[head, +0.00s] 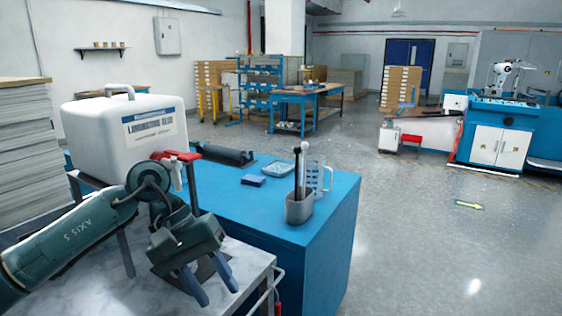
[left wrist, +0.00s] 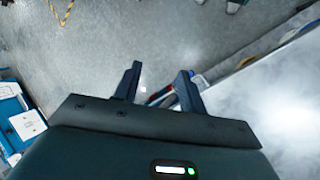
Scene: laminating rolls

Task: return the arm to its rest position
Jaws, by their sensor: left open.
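My left arm comes in from the left in the head view, with its left gripper (head: 211,292) in front of the blue bench and over the edge of a pale marble-look cart top. The fingers are apart with nothing between them. In the left wrist view the same left gripper (left wrist: 158,85) shows its two dark fingers spread, with grey floor and the edge of a pale surface beyond them. My right gripper is in neither view.
A white jerrycan (head: 124,135) with a red tap stands behind the arm. The blue bench (head: 255,215) carries a grey cup (head: 299,208) with rods, a clear jug (head: 319,178) and a blue block (head: 253,181). Open floor (head: 440,250) lies to the right.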

